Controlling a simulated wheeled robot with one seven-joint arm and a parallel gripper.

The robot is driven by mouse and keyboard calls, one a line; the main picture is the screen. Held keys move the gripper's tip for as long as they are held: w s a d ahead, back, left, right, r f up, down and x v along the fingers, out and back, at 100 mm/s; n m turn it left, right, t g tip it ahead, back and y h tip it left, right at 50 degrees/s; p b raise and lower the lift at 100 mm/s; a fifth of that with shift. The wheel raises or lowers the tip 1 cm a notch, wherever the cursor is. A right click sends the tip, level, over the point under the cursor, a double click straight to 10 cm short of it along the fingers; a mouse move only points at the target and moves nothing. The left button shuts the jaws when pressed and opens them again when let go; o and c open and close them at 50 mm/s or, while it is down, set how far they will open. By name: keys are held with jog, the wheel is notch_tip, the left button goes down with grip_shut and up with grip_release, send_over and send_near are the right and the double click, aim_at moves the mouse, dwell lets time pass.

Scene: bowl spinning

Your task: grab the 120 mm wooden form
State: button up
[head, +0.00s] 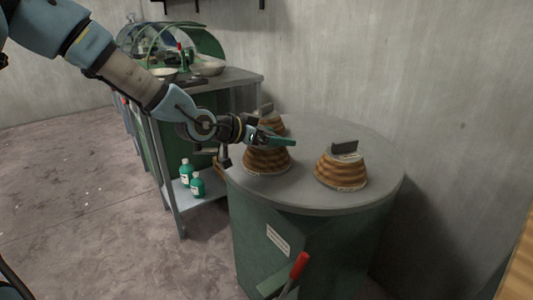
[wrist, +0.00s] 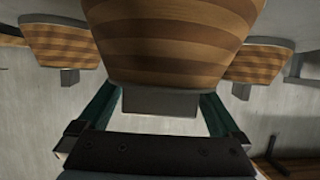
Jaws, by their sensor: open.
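Three striped wooden forms with grey block handles stand on a round grey table: a front-left form (head: 267,160), a right form (head: 342,173) and a rear form (head: 270,121). Their labels are too small to read, so I cannot tell which is 120 mm. My gripper (head: 283,140) is at the top of the front-left form and hides its handle. In the wrist view one form (wrist: 180,45) fills the upper middle, its grey handle (wrist: 160,103) between the open green fingers of my gripper (wrist: 160,94). The fingers look apart from the handle's sides.
The other two forms show at left (wrist: 62,45) and right (wrist: 257,63) in the wrist view. A metal bench (head: 225,78) with bowls stands behind left, green bottles (head: 197,184) on its lower shelf. A red-handled lever (head: 299,266) rises in front of the table.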

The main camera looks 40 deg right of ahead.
jog(key=shift+c, duration=0.2)
jog(key=shift+a+f, duration=0.1)
jog(key=shift+f, duration=0.05)
grip_shut()
dwell(0.4)
